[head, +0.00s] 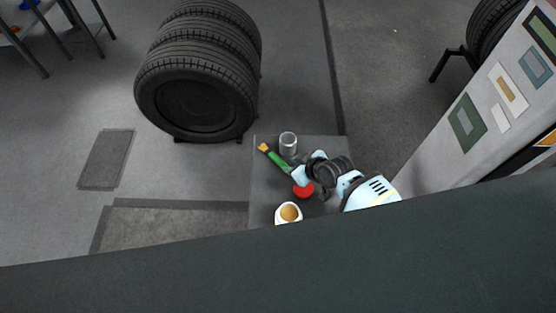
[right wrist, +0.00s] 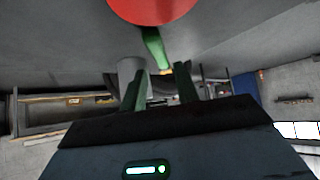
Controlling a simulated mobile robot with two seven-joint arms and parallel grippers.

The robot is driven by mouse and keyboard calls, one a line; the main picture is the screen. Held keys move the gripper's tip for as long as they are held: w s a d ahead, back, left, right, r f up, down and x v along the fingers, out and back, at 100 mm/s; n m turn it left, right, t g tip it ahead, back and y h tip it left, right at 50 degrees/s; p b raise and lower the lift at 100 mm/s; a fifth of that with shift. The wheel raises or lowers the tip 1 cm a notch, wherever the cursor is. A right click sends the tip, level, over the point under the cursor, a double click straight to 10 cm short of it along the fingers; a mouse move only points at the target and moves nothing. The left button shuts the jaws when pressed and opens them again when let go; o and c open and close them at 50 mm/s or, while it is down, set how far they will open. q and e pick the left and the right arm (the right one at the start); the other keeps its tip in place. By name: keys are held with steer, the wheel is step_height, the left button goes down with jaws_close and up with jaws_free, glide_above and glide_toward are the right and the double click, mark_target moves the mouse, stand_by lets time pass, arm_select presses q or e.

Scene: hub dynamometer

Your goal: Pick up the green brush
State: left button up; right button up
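The green brush (head: 277,159) lies on a small grey table (head: 262,190) with its yellow bristle end pointing up and left in the head view. In the right wrist view the brush (right wrist: 153,42) shows as a green handle beyond the fingertips, its yellow end lower down. My right gripper (head: 296,173) is close to the handle end of the brush in the head view. In the right wrist view the two fingers of this gripper (right wrist: 161,76) stand apart with nothing held between them. Whether they touch the brush I cannot tell. My left gripper is not in view.
A grey metal cup (head: 288,142) stands close beside the brush. A red round thing (head: 304,191) sits just below the gripper, and a white cup with brown contents (head: 289,218) is nearer. Stacked tyres (head: 200,75) stand beyond the table, a grey cabinet (head: 450,150) to the right.

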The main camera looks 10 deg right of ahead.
mark_target(281, 162)
steer(key=shift+b+x, duration=0.7)
steer(key=shift+x, duration=1.65)
steer(key=shift+w+a+f, duration=0.1)
steer(key=shift+w+a, duration=0.05)
steer(key=shift+w, duration=0.1)
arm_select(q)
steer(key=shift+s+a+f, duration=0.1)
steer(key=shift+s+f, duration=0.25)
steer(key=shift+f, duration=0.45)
arm_select(e)
jaws_close()
